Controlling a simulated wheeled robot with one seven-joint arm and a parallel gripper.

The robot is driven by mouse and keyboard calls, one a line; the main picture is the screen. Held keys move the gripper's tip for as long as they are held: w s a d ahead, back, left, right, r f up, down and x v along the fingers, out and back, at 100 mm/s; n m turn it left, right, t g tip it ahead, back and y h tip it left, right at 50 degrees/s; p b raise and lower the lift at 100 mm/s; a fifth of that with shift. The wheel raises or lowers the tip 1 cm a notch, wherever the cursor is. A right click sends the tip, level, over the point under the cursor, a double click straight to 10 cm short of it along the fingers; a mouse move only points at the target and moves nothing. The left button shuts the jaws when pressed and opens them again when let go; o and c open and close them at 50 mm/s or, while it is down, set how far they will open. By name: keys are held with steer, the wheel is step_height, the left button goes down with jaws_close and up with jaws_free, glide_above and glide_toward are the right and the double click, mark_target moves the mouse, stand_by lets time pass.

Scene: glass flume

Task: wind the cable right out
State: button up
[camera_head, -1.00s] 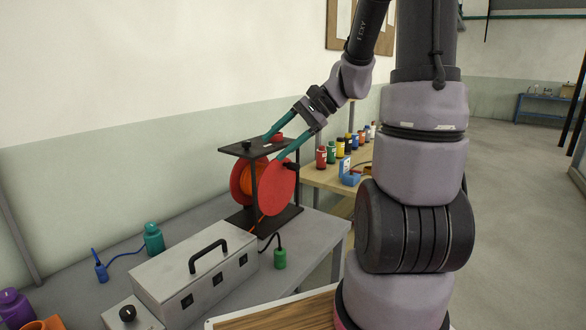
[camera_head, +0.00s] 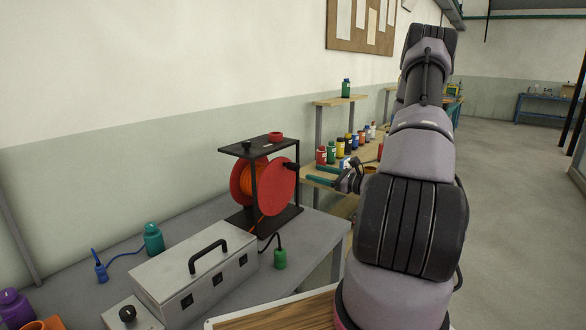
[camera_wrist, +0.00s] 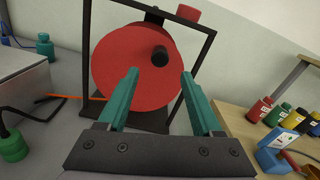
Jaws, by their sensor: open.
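A red cable reel (camera_head: 268,187) with orange cable (camera_head: 253,180) wound on it stands in a black frame (camera_head: 280,217) on the grey bench. A black crank knob (camera_wrist: 160,56) sticks out of the reel's near face in the wrist view; it also shows in the head view (camera_head: 291,167). My gripper (camera_head: 309,174) is open and empty, to the right of the reel. In the wrist view its two green fingers (camera_wrist: 159,88) point at the reel face, with the knob beyond and between them, apart from both. A length of orange cable (camera_wrist: 52,96) leaves the reel low down.
A grey metal box (camera_head: 195,272) with a black handle stands on the bench before the reel. A green bottle-shaped plug (camera_head: 280,258) sits beside it. Coloured bottles (camera_head: 340,147) and a blue item (camera_wrist: 275,160) stand on the wooden table at right.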

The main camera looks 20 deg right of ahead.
mark_target(293, 167)
steer(key=x, duration=1)
steer(key=shift+w+a, duration=0.2)
steer(key=shift+w, duration=0.1)
jaws_close()
stand_by(1.0)
